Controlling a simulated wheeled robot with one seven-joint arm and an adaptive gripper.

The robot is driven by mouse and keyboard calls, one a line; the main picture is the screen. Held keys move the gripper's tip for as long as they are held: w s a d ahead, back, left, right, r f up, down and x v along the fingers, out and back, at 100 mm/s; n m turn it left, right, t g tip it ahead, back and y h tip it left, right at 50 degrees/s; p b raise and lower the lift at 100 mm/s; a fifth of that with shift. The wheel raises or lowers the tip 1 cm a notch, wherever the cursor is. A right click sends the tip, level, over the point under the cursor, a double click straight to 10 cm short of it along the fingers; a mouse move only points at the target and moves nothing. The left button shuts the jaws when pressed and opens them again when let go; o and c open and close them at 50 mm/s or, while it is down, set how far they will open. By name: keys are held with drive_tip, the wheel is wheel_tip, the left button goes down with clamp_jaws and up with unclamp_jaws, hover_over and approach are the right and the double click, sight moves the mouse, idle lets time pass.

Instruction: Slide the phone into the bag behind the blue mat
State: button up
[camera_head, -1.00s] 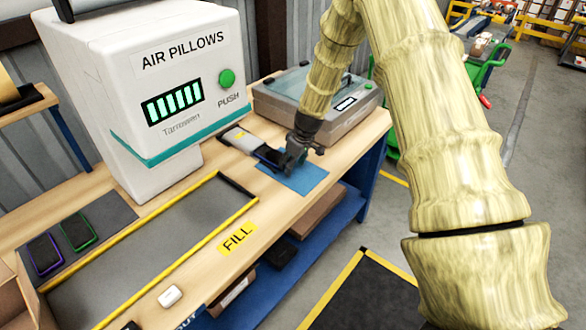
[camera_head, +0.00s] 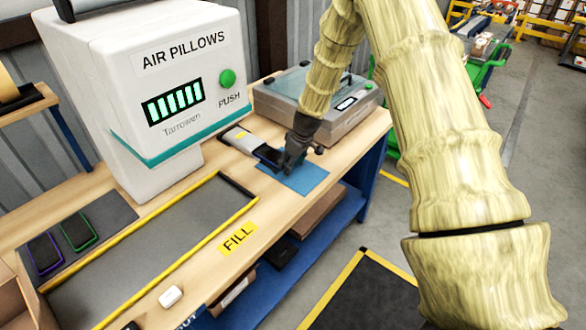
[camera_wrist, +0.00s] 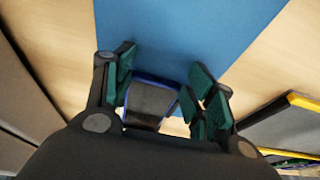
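The phone (camera_head: 268,154) is dark with a blue rim and lies nearly flat at the far left edge of the blue mat (camera_head: 303,181). Beyond it lies the pale bag (camera_head: 238,137) with a yellow mark; the phone's far end meets the bag's mouth, but I cannot tell how deep it is inside. My gripper (camera_head: 288,163) is low over the mat at the phone's near end. The bag is hidden there.
A white air-pillow machine (camera_head: 165,85) stands left of the bag. A grey lidded device (camera_head: 325,100) stands behind the mat. A yellow-edged grey tray (camera_head: 150,245) and two other phones on a dark mat (camera_head: 110,212) lie left.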

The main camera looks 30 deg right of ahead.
drive_tip(key=shift+s+d, duration=0.25)
drive_tip(key=shift+s, duration=0.2)
wheel_tip(320, 180, up, 8)
drive_tip(key=p, duration=0.4)
drive_tip(key=shift+p, duration=0.35)
drive_tip(key=shift+f, duration=0.1)
